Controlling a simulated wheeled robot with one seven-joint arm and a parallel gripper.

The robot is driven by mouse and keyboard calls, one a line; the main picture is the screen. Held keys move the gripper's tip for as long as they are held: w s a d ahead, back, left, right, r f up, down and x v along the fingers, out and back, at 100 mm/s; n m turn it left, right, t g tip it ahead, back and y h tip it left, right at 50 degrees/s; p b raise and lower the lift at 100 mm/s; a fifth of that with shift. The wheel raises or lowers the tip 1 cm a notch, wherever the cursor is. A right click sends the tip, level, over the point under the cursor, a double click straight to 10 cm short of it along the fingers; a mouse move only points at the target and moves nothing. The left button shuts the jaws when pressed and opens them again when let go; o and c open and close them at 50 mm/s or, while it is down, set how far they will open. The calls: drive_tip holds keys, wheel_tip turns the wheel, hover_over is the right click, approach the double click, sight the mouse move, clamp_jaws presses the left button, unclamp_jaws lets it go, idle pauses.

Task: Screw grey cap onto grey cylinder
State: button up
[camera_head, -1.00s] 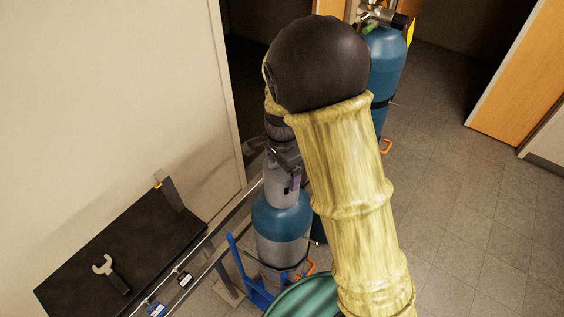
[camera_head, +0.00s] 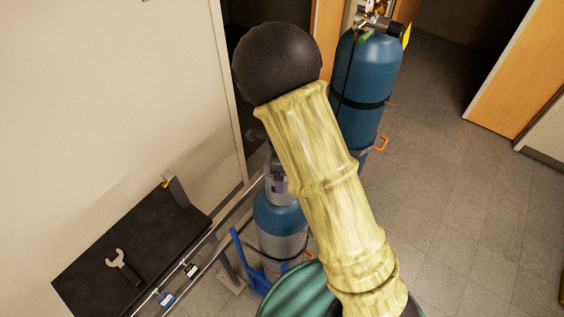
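The grey cylinder (camera_head: 284,238), with a blue shoulder and a grey body, stands upright left of centre, below my yellow-sleeved arm. A grey cap (camera_head: 276,184) with a dark opening in its side shows at the cylinder's top, in line with its neck. My forearm covers the cap's right and upper parts. I cannot tell whether the cap is threaded or only resting. My gripper is almost wholly hidden behind my arm, just above the cap. Its fingers do not show clearly, so its hold on the cap cannot be made out.
A second blue cylinder (camera_head: 369,85) with a valve stands behind on the right. A blue cart frame (camera_head: 246,262) and a green rounded object (camera_head: 297,292) are near the cylinder's base. A black bench (camera_head: 150,238) holds a wrench (camera_head: 122,266). Floor at right is clear.

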drive_tip(key=shift+w+r+m, duration=0.1)
drive_tip(key=shift+r+m, duration=0.05)
drive_tip(key=shift+m, duration=0.75)
